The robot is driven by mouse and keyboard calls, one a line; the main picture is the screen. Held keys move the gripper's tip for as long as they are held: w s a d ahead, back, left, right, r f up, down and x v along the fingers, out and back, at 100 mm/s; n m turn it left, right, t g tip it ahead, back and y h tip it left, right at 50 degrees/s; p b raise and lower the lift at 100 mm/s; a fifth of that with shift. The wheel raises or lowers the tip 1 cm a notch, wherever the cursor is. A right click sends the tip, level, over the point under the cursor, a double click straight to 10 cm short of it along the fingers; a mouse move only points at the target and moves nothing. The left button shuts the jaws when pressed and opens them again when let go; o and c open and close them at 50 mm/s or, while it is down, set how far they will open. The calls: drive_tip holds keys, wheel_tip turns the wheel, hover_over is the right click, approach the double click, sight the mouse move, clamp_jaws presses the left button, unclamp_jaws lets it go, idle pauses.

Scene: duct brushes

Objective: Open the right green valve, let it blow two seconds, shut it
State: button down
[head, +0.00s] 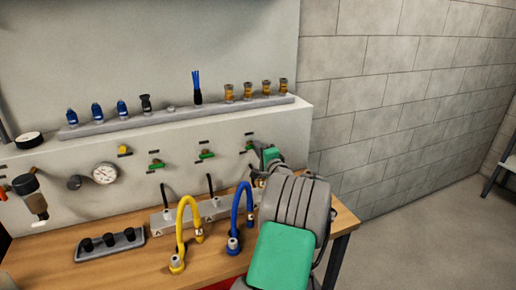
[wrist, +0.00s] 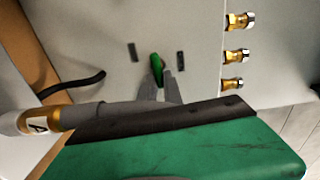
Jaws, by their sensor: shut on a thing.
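The right green valve (head: 249,146) is on the grey panel, last in a row of green valves, partly hidden by my gripper in the head view. In the head view my gripper (head: 257,164) is at the panel, mostly hidden behind my wrist. Airflow cannot be seen.
The middle green valve (head: 206,154) and left green valve (head: 156,164) are to the left. A blue hose (head: 236,215) and yellow hose (head: 181,225) rise from the wooden bench (head: 130,270) below. Brass fittings (head: 247,91) stand on the shelf above. Open floor lies right.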

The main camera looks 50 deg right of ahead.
drive_tip(key=shift+m, duration=0.6)
drive_tip(key=c, duration=1.5)
unclamp_jaws()
drive_tip(key=shift+o, duration=0.2)
drive_tip(key=shift+f, duration=0.1)
drive_tip(key=b+v, duration=0.1)
drive_tip(key=v, duration=0.6)
drive_tip(key=shift+s+a, duration=0.2)
drive_tip(key=shift+s, duration=0.15)
